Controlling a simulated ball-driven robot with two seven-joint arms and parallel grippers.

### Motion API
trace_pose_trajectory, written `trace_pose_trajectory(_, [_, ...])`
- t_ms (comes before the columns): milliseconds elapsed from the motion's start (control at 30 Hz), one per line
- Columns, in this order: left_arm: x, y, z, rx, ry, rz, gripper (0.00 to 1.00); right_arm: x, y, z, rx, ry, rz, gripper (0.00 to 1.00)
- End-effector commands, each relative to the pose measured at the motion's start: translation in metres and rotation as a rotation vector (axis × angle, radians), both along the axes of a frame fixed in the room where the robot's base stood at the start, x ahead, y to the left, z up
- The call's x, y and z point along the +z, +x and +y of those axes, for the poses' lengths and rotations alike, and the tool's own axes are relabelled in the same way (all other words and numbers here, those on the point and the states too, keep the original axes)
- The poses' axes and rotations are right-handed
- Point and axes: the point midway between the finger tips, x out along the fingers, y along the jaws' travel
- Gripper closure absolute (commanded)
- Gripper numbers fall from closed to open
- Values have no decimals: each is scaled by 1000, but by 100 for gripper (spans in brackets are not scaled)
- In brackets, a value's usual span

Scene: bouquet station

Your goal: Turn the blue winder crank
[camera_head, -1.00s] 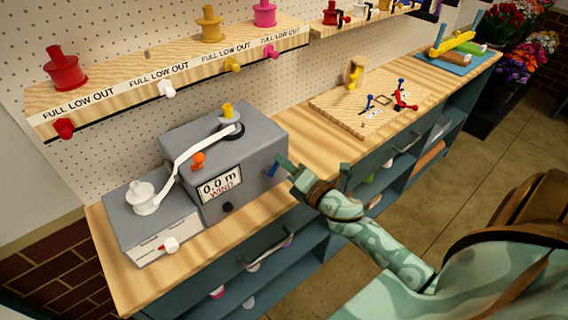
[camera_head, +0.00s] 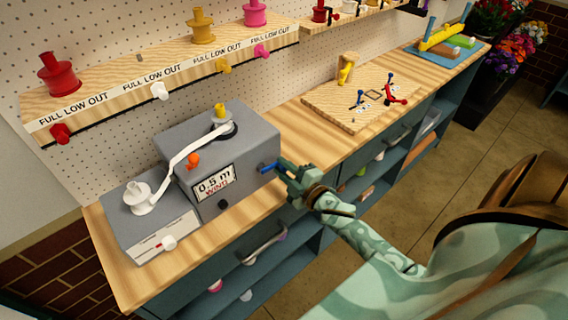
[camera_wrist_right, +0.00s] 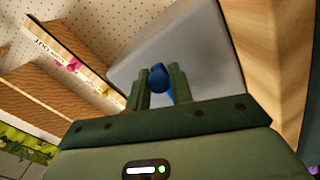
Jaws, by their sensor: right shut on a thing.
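The grey winder box (camera_head: 240,150) stands on the wooden bench, and its display (camera_head: 213,186) reads 0.5 m with WIND below. The blue crank (camera_head: 267,168) sticks out from the right side of the box. My right gripper (camera_head: 281,170) is at that side, shut on the crank handle. In the right wrist view the blue crank (camera_wrist_right: 159,77) shows between the two green fingers of the gripper (camera_wrist_right: 157,88), with the grey box behind. A white ribbon (camera_head: 178,160) runs from a white spool (camera_head: 138,194) up to the yellow-topped post (camera_head: 220,112) on the box. My left gripper is not in view.
A shelf (camera_head: 150,78) with coloured spools and knobs runs along the pegboard above the box. A wooden board (camera_head: 340,108) with small red and blue parts lies on the bench to the right. Drawer handles (camera_head: 262,247) stick out from the bench front.

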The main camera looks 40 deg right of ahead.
Motion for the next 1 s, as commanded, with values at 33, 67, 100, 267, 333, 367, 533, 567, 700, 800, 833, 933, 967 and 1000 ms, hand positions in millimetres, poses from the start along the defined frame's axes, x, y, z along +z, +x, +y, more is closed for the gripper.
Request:
trace_pose_trajectory(33, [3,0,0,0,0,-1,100,2,1,1,2,40,-3,100])
trace_pose_trajectory(67, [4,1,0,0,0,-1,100,1,1,1,1,65,-2,100])
trace_pose_trajectory(100, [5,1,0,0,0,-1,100,-1,1,1,1,97,2,100])
trace_pose_trajectory(267, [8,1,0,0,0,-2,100,-5,1,2,1,203,10,100])
trace_pose_trajectory(333, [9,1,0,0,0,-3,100,-7,1,2,0,242,12,100])
trace_pose_trajectory(367, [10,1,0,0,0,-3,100,-8,1,2,1,256,13,100])
trace_pose_trajectory(533, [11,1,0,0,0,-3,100,-10,1,3,1,318,17,100])
trace_pose_trajectory(567, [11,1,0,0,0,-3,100,-10,1,3,1,325,17,100])
trace_pose_trajectory(700, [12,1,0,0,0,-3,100,-11,1,4,2,347,20,100])
trace_pose_trajectory(800, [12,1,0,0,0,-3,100,-12,1,4,1,354,19,100])
trace_pose_trajectory(833, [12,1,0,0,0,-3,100,-12,1,4,1,355,19,100])
trace_pose_trajectory(933, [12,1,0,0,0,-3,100,-12,1,4,1,356,19,100])
trace_pose_trajectory(967, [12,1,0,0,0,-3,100,-12,1,4,1,355,19,100])
trace_pose_trajectory(1000, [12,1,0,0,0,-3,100,-12,1,3,1,355,19,100])
